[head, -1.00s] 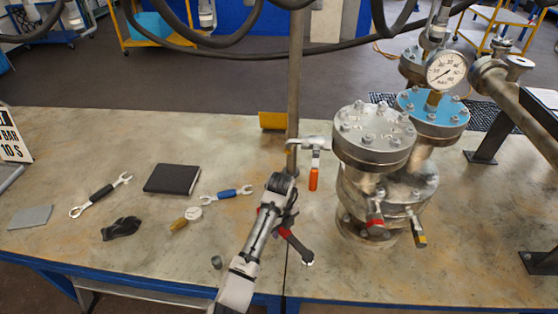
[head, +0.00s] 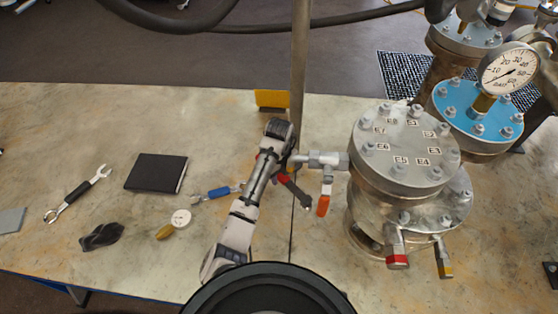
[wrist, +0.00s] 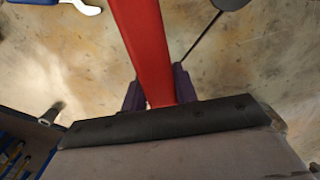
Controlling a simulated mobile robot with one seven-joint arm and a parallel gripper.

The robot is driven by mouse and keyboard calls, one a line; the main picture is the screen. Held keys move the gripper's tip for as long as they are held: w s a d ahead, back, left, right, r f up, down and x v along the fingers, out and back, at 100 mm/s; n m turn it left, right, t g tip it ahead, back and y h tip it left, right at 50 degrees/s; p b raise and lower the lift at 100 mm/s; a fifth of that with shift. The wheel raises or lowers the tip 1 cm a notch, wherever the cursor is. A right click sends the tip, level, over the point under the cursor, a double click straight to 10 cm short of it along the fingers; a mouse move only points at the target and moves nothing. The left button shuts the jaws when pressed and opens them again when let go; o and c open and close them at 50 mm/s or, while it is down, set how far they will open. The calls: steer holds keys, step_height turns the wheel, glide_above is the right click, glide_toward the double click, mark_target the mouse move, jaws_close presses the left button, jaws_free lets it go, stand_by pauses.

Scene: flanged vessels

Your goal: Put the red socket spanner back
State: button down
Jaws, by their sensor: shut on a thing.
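My gripper (wrist: 158,92) is shut on the red socket spanner (wrist: 146,45); its flat red handle runs up between the dark fingers in the wrist view. In the head view my gripper (head: 277,163) is left of the vessel's side valve. The red spanner (head: 292,188) slants down and right from it, with a dark end. Part of it is hidden behind my arm. I cannot tell its exact height above the bench. No empty holding place for it is clearly visible.
The flanged vessel (head: 402,150) stands right, its orange-handled valve (head: 323,204) close to the spanner. An upright post (head: 299,70) and yellow block (head: 271,99) are behind. A blue-handled spanner (head: 218,193), black notebook (head: 156,172), black-handled spanner (head: 78,194) and glove (head: 101,236) lie left.

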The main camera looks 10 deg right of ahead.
steer(key=shift+w, duration=0.35)
steer(key=shift+s+f+b, duration=0.15)
steer(key=shift+f+b, duration=0.45)
steer(key=shift+b, duration=0.05)
step_height(320, 180, down, 5)
steer(key=b, duration=0.4)
steer(key=shift+f, duration=0.2)
steer(key=shift+f+b, duration=0.55)
steer(key=shift+f, duration=0.05)
steer(key=c, duration=1)
jaws_free()
step_height(320, 180, up, 14)
steer(key=shift+f+p, duration=0.1)
steer(key=shift+p, duration=0.6)
